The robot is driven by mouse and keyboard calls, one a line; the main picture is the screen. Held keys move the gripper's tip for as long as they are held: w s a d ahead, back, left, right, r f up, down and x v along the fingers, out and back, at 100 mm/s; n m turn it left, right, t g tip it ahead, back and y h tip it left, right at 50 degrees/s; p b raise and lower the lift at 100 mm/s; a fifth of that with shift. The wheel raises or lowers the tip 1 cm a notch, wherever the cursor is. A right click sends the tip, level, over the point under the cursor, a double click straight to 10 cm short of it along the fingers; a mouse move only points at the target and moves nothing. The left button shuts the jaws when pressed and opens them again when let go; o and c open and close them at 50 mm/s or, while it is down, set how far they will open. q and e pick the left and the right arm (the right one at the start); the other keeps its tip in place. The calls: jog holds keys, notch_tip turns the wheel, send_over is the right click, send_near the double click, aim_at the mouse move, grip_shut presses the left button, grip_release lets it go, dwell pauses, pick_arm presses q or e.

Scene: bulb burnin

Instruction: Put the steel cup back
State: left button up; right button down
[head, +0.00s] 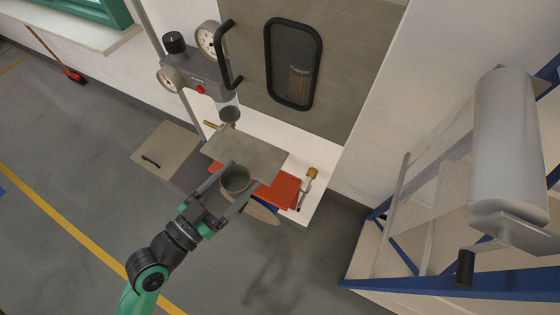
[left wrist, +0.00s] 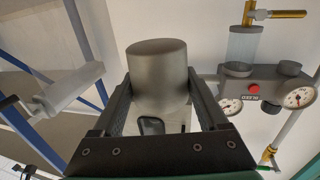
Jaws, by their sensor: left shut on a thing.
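The steel cup (head: 235,179) is upright in the head view, its open mouth facing up. My left gripper (head: 230,190) is shut on the cup, with one finger on each side of it. The cup is in front of a grey flat plate (head: 262,160) and overlaps it in the picture; I cannot tell the gap between them. In the left wrist view the cup (left wrist: 157,72) is a plain grey cylinder between the fingers of the left gripper (left wrist: 158,100). My right gripper is not in view.
A gauge unit (head: 195,75) with a red button and clear cylinder stands behind and left of the cup. A red mat (head: 284,190) and a brass-ended tool (head: 307,187) lie to the right. A blue rack (head: 440,285) with a white roll (head: 502,150) is far right.

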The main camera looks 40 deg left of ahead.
pick_arm(q)
jog(key=shift+a, duration=0.25)
jog(key=w+a+f+b, duration=0.1)
jog(key=w+f+b, duration=0.1)
jog(key=w+f, duration=0.1)
jog(key=w+a+f+b, duration=0.2)
jog(key=w+f, duration=0.1)
jog(key=w, duration=0.2)
jog(key=w+a+f+b, duration=0.2)
jog(key=w+f, duration=0.1)
jog(key=w, duration=0.1)
jog(key=shift+f, duration=0.2)
jog(key=shift+w+a, duration=0.1)
jog(key=shift+w, duration=0.15)
jog(key=shift+w+f+b, duration=0.2)
jog(key=shift+f+b, duration=0.95)
jog(key=shift+f, duration=0.8)
jog(key=o, duration=1.4)
jog(key=shift+r, duration=0.2)
jog(key=shift+s+a+f, duration=0.1)
jog(key=shift+s, duration=0.25)
jog(key=s+b, duration=0.1)
jog(key=s, duration=1)
jog(key=shift+s, duration=0.2)
